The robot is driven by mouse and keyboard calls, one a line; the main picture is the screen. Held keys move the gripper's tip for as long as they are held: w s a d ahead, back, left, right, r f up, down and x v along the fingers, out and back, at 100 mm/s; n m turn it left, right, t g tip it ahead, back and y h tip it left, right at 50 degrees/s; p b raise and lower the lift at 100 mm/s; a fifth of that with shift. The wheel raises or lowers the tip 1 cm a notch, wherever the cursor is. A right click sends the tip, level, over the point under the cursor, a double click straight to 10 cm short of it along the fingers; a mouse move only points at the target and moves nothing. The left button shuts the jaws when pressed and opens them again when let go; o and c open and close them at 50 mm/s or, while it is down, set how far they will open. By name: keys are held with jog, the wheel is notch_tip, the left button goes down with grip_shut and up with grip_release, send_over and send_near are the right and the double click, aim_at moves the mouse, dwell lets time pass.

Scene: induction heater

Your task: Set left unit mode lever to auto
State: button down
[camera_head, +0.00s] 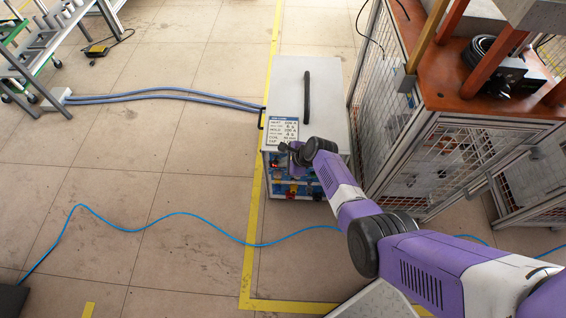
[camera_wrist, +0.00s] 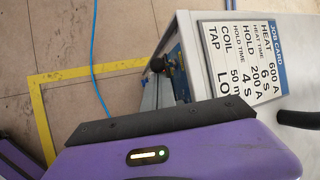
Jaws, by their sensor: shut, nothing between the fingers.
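The grey induction heater cabinet (camera_head: 293,85) stands in the middle of the head view, its blue front panel (camera_head: 282,187) facing the near side. My gripper (camera_head: 292,155) is at the top front edge of the cabinet, in front of the panel, and covers part of it. It is shut with nothing in it. In the wrist view my gripper's purple body fills the bottom, and a sliver of the panel (camera_wrist: 174,82) shows beyond it. A dark round knob (camera_wrist: 157,65) is beside the panel there; I cannot tell if it is the mode lever. Lever settings cannot be read.
A job card (camera_head: 284,131) lies on the cabinet top beside a black handle (camera_head: 307,96). A mesh-sided bench (camera_head: 432,150) stands close on the right. Blue-grey hoses (camera_head: 160,96) and a blue cable (camera_head: 150,226) cross the floor.

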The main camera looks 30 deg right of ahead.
jog(key=shift+r+p, duration=0.7)
jog(key=shift+r, duration=0.15)
